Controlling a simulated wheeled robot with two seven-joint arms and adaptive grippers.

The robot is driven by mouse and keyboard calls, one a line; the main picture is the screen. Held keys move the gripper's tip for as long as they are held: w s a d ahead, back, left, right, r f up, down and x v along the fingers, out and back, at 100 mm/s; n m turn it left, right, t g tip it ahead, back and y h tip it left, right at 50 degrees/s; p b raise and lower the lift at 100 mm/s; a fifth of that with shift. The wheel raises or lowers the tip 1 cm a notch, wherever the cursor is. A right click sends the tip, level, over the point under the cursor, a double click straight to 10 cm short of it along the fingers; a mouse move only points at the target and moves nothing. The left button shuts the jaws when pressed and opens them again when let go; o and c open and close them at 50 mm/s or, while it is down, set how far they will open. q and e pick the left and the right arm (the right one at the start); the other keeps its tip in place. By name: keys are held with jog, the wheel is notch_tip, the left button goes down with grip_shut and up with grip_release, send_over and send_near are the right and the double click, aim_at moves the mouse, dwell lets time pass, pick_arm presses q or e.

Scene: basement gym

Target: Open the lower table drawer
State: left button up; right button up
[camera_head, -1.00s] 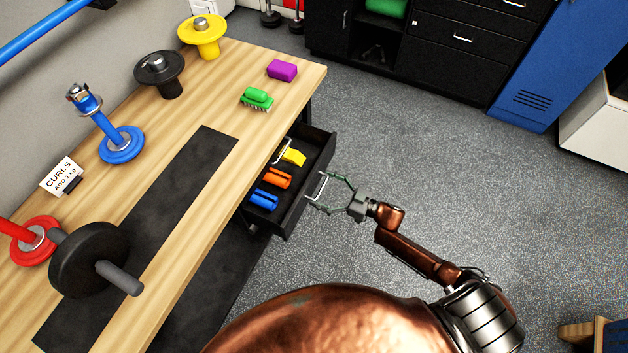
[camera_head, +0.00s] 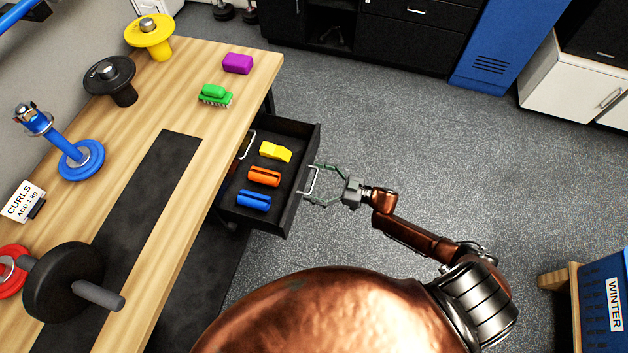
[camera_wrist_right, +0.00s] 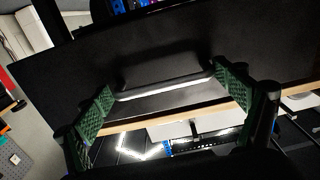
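The lower table drawer (camera_head: 291,205) is black and stands pulled well out from under the wooden table (camera_head: 170,230). Its silver bar handle (camera_head: 308,181) is on the outer front; it also shows in the right wrist view (camera_wrist_right: 165,88). My right gripper (camera_head: 316,184) is at this handle, its fingers spread. In the right wrist view one green finger pad is near each end of the bar, and the gripper (camera_wrist_right: 164,98) is open. Whether the pads touch the handle is unclear. My left gripper is not in view.
The drawer holds a yellow (camera_head: 275,152), an orange (camera_head: 264,176) and a blue piece (camera_head: 254,200). Another handle (camera_head: 247,144) shows under the table edge. Grey floor (camera_head: 400,140) is clear to the right.

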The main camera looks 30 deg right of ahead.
jog(key=shift+o, duration=0.4)
jog(key=v, duration=1.2)
jog(key=s+d+f+m+t+h+p, duration=0.15)
jog(key=d+f+m+h+p, duration=0.35)
jog(key=f, duration=0.7)
jog(key=s+d+f+m+g+h, duration=0.1)
jog(key=s+d+f+g+h, duration=0.4)
jog(key=s+f, duration=0.75)
jog(key=s+f+m+g+h+p, duration=0.1)
jog(key=s+f+g+h+p, duration=0.15)
jog(key=s+f, duration=1)
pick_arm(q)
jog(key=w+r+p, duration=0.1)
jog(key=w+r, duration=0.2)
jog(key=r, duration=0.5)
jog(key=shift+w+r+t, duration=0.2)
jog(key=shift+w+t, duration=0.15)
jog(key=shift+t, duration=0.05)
pick_arm(e)
jog(key=s+a+f+g, duration=0.1)
jog(key=s+a+g, duration=0.2)
jog(key=s, duration=0.8)
jog(key=s+a+f+m+g, duration=0.1)
jog(key=s+a+f+g, duration=0.1)
jog(key=s+a, duration=0.4)
jog(key=s+h, duration=0.1)
jog(key=s, duration=0.4)
jog(key=shift+s+g, duration=0.2)
jog(key=shift+g, duration=0.2)
